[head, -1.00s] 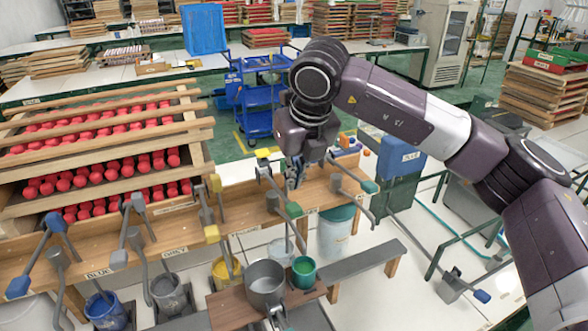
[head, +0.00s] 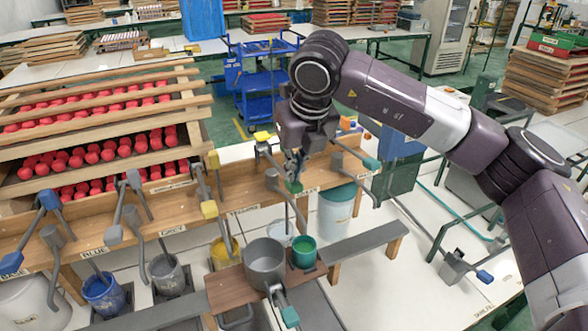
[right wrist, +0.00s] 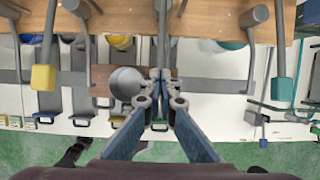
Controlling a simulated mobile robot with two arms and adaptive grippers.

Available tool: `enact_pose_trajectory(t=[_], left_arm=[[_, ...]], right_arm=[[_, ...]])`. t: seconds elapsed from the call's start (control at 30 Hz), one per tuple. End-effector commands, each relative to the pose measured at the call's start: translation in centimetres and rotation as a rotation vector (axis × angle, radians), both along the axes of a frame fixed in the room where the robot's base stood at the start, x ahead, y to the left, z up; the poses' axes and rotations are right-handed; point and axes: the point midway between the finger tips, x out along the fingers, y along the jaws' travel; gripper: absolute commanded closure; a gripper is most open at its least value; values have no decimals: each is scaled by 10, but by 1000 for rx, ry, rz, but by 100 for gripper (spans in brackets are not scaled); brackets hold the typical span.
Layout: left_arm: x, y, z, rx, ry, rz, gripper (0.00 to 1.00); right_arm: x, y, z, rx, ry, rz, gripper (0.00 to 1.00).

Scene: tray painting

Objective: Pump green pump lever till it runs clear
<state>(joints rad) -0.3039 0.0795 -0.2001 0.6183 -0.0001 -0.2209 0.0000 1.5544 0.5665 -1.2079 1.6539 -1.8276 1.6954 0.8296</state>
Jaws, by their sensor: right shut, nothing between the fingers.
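The green pump lever's handle block (head: 293,186) sits at the end of a grey arm on the wooden pump rail (head: 236,194). My right gripper (head: 293,172) is shut and empty, just above the block, with its tips close to or touching it; I cannot tell which. In the right wrist view the shut fingers (right wrist: 161,80) line up with a grey lever arm (right wrist: 162,28) and seem to hide the green block. The spout's flow is too small to tell. My left gripper is not in view.
A yellow lever block (head: 209,209) stands to the left and a teal lever block (head: 371,163) to the right; both also show in the right wrist view (right wrist: 43,77), (right wrist: 282,90). Blue (head: 103,291), grey (head: 168,275) and yellow (head: 224,250) buckets stand below the rail.

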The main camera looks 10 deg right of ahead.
Motion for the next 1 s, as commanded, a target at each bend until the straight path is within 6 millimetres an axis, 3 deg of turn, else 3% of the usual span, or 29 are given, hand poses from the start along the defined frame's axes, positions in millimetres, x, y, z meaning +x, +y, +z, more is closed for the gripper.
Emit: enact_pose_trajectory(t=[1.0], left_arm=[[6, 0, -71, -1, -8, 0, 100]], right_arm=[[0, 0, -76, 0, 2, 0, 100]])
